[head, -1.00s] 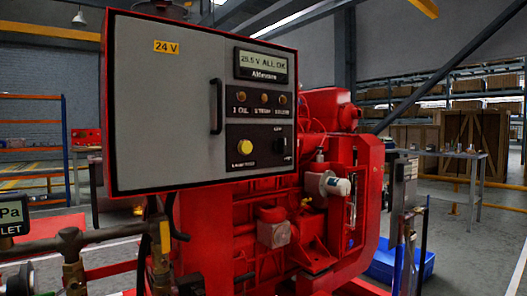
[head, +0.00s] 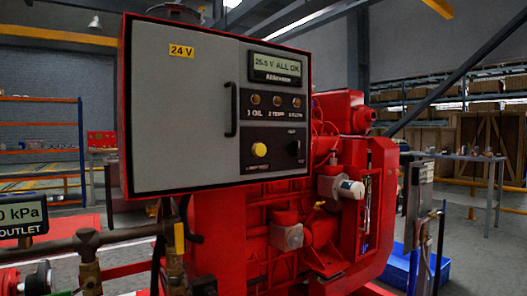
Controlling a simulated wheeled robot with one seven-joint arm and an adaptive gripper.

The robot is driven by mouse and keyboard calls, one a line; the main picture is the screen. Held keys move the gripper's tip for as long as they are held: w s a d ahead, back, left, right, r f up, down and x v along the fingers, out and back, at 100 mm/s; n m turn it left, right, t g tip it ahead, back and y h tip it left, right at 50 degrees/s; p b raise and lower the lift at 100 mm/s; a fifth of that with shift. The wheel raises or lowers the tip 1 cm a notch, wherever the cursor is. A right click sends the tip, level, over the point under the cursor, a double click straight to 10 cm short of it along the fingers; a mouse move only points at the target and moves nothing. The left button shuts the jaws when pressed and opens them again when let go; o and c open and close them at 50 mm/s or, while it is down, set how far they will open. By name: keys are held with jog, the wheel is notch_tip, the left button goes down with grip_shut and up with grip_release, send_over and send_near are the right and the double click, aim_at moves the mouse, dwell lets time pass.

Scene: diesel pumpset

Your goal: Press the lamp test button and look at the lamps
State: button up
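The control panel (head: 185,110) is a grey-doored box with a red frame, mounted in front of the red engine. The yellow lamp test button (head: 259,150) sits on its lower black plate, left of a black rotary switch (head: 294,148). Above it is a row of three lamps: oil (head: 255,100), temp (head: 277,101) and a third (head: 297,102). They look dull amber and not clearly lit. The display (head: 276,67) above them reads 25.5 V ALL OK. My gripper is not in view.
A black door handle (head: 231,109) stands out left of the lamps. A brass pipe (head: 120,235) and an outlet gauge reading in kPa (head: 22,215) are at the lower left. A blue bin (head: 398,268) lies on the floor at right.

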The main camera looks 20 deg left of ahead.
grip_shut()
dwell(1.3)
